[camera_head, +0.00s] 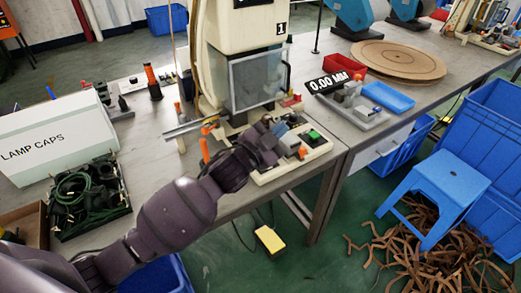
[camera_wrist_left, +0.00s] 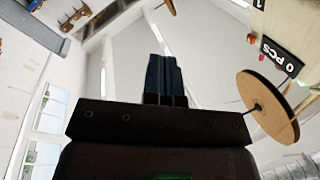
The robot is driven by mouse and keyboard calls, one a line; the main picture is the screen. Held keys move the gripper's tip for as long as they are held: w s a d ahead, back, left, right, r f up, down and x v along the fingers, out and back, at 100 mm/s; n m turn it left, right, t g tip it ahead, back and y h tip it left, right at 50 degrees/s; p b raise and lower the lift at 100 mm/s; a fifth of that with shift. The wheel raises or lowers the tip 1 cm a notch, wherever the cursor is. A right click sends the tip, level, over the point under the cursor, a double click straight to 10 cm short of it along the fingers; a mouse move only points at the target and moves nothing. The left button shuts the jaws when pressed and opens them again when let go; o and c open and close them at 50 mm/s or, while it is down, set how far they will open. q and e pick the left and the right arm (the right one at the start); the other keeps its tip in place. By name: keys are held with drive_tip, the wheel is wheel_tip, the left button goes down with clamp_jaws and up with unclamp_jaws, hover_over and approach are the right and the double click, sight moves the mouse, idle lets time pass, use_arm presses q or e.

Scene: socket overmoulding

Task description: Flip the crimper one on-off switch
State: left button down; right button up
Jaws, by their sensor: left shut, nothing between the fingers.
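Crimper one (camera_head: 235,50), a cream machine marked "1" with a clear guard, stands on the grey bench. Its base (camera_head: 322,150) reaches toward the bench's front corner and carries a green button (camera_head: 314,134) and small grey and orange parts. I cannot make out which part is the on-off switch; my arm hides some of the base. My left gripper (camera_head: 283,130) is over the base, to the left of the green button. In the left wrist view its dark fingers (camera_wrist_left: 165,80) are together and empty; contact with the machine cannot be told. My right gripper is out of view.
A white LAMP CAPS box (camera_head: 55,135) and a black crate of cables (camera_head: 90,200) stand at the left. Orange-handled tools (camera_head: 205,140) stand near my wrist. A "0.00 MM" gauge (camera_head: 330,82) and blue tray (camera_head: 388,97) lie right. A blue stool (camera_head: 435,185) stands on the floor.

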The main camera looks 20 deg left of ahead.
use_arm(q)
drive_tip(key=w+d+r+m+g+h+b, duration=0.15)
drive_tip(key=d+r+m+g+h, duration=0.45)
drive_tip(key=m, duration=0.8)
drive_tip(key=w+d+r+m+g+h, duration=0.3)
drive_tip(key=d+r+m+g, duration=0.5)
drive_tip(key=m, duration=0.7)
drive_tip(key=a+f+m+g+y, duration=0.1)
drive_tip(key=a+f+y, duration=0.5)
drive_tip(key=a+y, duration=0.2)
drive_tip(key=w+a+f+m+g+y, duration=0.1)
drive_tip(key=a+f+g+y, duration=0.1)
drive_tip(key=a+f+y, duration=0.5)
drive_tip(key=a+y, duration=0.1)
drive_tip(key=a, duration=0.4)
drive_tip(key=shift+a+f+m+g+y, duration=0.2)
drive_tip(key=shift+a+m+g+y, duration=0.1)
drive_tip(key=shift+a, duration=0.1)
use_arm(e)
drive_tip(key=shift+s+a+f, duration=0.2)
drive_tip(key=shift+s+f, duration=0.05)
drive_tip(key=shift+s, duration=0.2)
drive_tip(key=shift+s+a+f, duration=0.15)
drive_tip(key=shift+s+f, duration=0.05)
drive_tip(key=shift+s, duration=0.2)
use_arm(q)
drive_tip(key=shift+f, duration=0.15)
